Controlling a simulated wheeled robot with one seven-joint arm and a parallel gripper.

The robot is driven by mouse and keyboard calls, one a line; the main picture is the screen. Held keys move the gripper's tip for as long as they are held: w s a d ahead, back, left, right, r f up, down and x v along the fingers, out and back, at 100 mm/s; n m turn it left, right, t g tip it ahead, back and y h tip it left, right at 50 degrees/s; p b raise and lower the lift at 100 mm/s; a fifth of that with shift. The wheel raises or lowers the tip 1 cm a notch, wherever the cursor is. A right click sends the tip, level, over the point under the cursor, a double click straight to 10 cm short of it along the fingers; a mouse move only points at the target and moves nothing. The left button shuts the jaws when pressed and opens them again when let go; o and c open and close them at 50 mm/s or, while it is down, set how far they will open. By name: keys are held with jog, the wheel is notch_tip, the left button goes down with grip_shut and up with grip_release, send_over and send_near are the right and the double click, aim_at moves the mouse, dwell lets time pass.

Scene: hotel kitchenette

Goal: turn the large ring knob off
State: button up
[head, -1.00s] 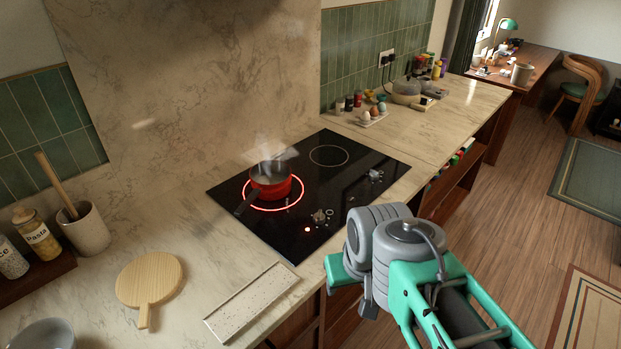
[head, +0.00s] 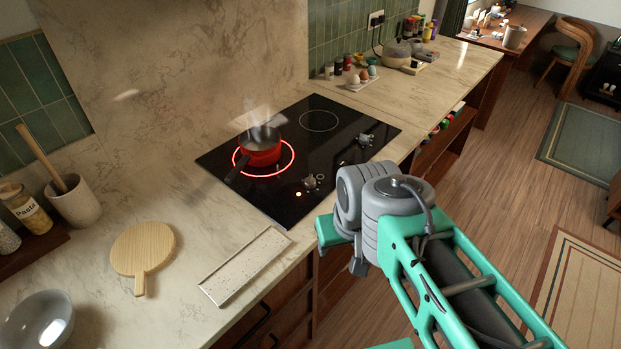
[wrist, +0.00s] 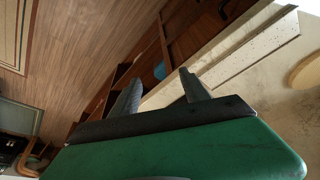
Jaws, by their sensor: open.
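A black glass cooktop (head: 345,110) is set in the marble counter. Its large ring (head: 291,158) glows red under a steaming red pot (head: 262,150). On the right side of the glass stand two small knobs, a near knob (head: 311,181) beside a lit red dot (head: 298,194) and a far knob (head: 366,139). I cannot tell from markings which knob belongs to the large ring. My gripper shows in the wrist view (wrist: 160,88), with its two fingers apart and empty. In the head view it is at the counter's front edge, right of and nearer than the knobs, its fingers mostly hidden.
A speckled white tray (head: 244,266) lies at the counter's front edge, near my gripper. A round wooden board (head: 143,248), a utensil crock (head: 76,202) and a bowl (head: 38,320) are at left. An egg holder (head: 361,84) stands beyond the cooktop. The floor at right is open.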

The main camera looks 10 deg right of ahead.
jog(key=w+r+p, duration=0.1)
jog(key=w+r, duration=0.2)
jog(key=w, duration=0.1)
jog(key=m+g+p, duration=0.4)
jog(key=m, duration=0.1)
send_over(310, 178)
notch_tip(310, 178, down, 3)
jog(key=shift+w+r, duration=0.1)
notch_tip(310, 178, down, 8)
jog(key=shift+p, duration=1.1)
jog(key=shift+c, duration=0.2)
grip_shut()
